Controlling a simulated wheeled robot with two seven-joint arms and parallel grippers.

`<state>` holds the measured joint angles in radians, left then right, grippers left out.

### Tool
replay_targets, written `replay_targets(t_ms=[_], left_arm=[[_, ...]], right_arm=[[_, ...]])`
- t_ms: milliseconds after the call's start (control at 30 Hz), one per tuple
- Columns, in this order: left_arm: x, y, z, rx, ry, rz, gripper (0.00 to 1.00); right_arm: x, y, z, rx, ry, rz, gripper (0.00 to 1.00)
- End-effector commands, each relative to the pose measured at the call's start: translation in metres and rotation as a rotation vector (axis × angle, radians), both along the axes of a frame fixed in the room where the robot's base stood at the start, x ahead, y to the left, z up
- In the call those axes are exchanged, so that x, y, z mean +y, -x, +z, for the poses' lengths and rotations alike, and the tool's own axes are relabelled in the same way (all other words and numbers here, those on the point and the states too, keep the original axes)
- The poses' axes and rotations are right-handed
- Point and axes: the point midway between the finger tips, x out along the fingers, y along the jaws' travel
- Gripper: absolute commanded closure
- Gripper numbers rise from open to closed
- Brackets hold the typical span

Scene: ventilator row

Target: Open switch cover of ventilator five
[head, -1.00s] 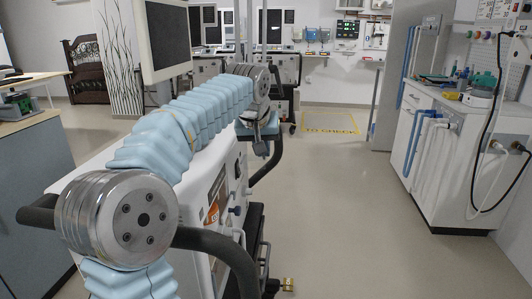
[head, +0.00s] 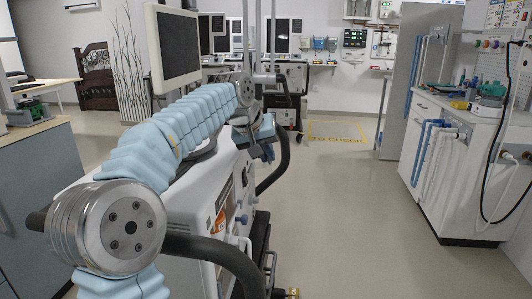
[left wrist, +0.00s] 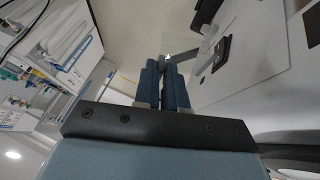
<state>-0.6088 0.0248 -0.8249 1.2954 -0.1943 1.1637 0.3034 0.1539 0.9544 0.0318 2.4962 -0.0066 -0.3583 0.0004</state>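A white ventilator (head: 190,222) with a dark screen (head: 178,45) stands under my left arm in the head view. Small knobs and sockets (head: 243,219) show on its side; no number can be read. My left gripper (head: 262,133) is beyond the arm's far joint, beside the row of machines. In the left wrist view its two blue fingers (left wrist: 163,80) lie close together with a narrow gap. A grey bar-like part (left wrist: 183,56) shows at the fingertips, beside a pale panel with a dark square (left wrist: 222,52). I cannot tell whether they touch it. No switch cover is clearly identifiable. My right gripper is not in view.
A white counter (head: 466,150) with hoses and supplies stands at the right. More ventilators with screens (head: 288,44) stand at the back. The floor (head: 345,200) between is clear, with a yellow marked square (head: 338,132). A grey-blue cabinet (head: 42,190) is at the left.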

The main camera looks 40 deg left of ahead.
Motion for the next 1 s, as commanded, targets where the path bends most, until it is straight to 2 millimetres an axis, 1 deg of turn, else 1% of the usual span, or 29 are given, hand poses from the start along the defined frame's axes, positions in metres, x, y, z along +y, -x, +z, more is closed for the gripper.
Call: replay_targets(t_ms=[33, 133, 400, 533, 667, 800, 1000], left_arm=[[0.000, 0.000, 0.000, 0.001, -0.001, 0.000, 0.81], [0.000, 0.000, 0.000, 0.001, 0.000, 0.000, 0.66], [0.000, 0.000, 0.000, 0.001, 0.000, 0.000, 0.66], [-0.001, 0.005, 0.007, -0.001, 0.000, -0.001, 0.66], [-0.001, 0.018, 0.028, -0.004, 0.000, 0.001, 0.66], [-0.002, 0.038, 0.058, -0.004, 0.000, 0.001, 0.66], [-0.004, 0.063, 0.094, -0.003, -0.001, 0.002, 0.66]], right_arm=[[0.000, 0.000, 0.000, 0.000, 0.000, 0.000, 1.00], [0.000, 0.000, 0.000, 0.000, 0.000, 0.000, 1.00], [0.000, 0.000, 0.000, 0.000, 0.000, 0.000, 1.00], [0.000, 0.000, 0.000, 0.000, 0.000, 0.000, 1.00], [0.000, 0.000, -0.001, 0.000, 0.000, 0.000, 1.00], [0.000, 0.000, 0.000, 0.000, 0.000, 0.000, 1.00], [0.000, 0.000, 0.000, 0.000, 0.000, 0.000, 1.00]])
